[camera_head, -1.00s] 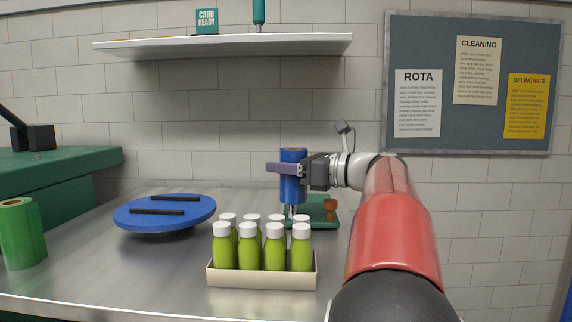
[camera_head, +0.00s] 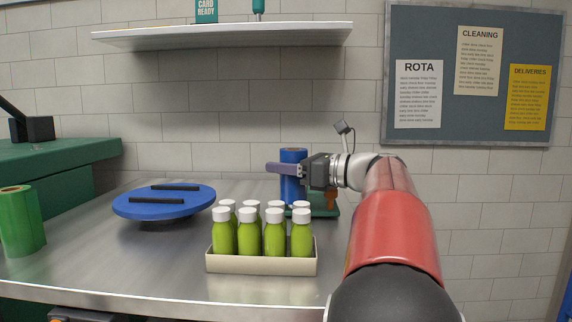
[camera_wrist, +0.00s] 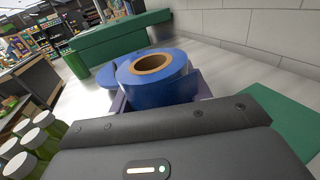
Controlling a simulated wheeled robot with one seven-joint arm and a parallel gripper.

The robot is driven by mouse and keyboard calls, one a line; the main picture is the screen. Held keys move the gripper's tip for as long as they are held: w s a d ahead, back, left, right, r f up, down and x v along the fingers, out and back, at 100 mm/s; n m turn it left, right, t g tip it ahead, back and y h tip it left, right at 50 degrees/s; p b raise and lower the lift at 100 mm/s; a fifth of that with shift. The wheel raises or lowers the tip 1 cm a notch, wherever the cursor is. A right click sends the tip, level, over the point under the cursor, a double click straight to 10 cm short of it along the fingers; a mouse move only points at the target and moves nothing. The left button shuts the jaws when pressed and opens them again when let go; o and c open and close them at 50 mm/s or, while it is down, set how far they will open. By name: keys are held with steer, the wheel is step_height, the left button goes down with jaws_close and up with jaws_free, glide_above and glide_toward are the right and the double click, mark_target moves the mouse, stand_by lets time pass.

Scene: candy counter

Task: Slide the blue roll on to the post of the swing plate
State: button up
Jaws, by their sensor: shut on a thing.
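The blue roll (camera_head: 293,187) is upright in my gripper (camera_head: 288,169), whose purple fingers are shut around its upper part. It stands over the green swing plate (camera_head: 326,212) at the back of the counter. The roll's lower end is partly hidden by the bottle caps, and the post is out of sight, so I cannot tell how far the roll is over it. In the wrist view the roll (camera_wrist: 157,92) shows its brown cardboard core from above, with no post visible in the hole. The green plate (camera_wrist: 288,125) lies at the right there.
A cream tray (camera_head: 261,264) of green bottles with white caps stands just in front of the roll. A blue round stand (camera_head: 165,208) with black bars is to the left, and a green roll (camera_head: 20,222) is at the far left. A shelf (camera_head: 222,34) hangs above.

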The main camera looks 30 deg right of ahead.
steer(key=shift+f+b, duration=0.45)
steer(key=shift+f, duration=0.4)
steer(key=o, duration=1.2)
